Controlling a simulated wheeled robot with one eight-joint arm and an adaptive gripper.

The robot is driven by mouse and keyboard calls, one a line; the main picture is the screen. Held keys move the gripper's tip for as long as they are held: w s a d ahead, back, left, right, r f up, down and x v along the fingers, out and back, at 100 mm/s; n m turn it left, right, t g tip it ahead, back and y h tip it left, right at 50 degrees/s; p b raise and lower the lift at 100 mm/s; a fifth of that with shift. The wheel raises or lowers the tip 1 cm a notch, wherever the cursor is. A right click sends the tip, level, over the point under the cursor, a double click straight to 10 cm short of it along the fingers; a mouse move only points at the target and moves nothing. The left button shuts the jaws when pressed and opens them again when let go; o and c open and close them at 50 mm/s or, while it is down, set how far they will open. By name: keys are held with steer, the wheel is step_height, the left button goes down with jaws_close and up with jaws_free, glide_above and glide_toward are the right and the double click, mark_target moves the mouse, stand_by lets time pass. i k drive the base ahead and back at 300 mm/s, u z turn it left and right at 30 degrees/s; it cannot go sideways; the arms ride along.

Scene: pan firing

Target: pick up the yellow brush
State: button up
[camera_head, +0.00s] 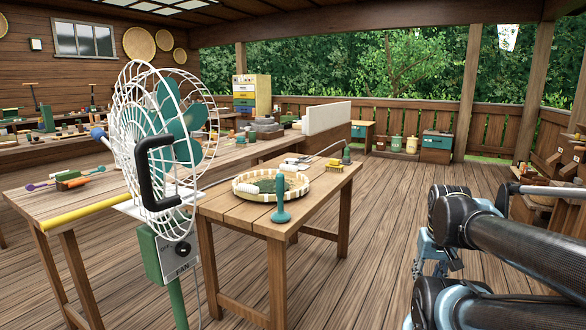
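A small yellow brush (335,164) lies at the back right part of the small wooden table (245,213), close to the table's right edge. It is small in the picture, so its bristles and handle are hard to make out. What appears to be my gripper (436,262) hangs below my dark arm at the right, over the floor. It is well apart from the brush, to the right of the table and nearer to me. My arm partly hides it, and I cannot tell whether its fingers are open or shut.
A round woven tray (245,194) and a green upright tool (281,205) stand on the small table. A white caged fan (150,130) stands at left, with a yellow bar (95,211) beside it. Open floor (385,220) lies between table and arm. Shelves (565,160) line the right.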

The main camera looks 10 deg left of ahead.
mark_target(335, 165)
steer(key=u, duration=0.25)
steer(key=i, duration=0.45)
steer(key=u, duration=0.25)
steer(key=k, duration=0.6)
steer(key=z, duration=0.25)
steer(key=i, duration=0.55)
steer(key=z, duration=0.2)
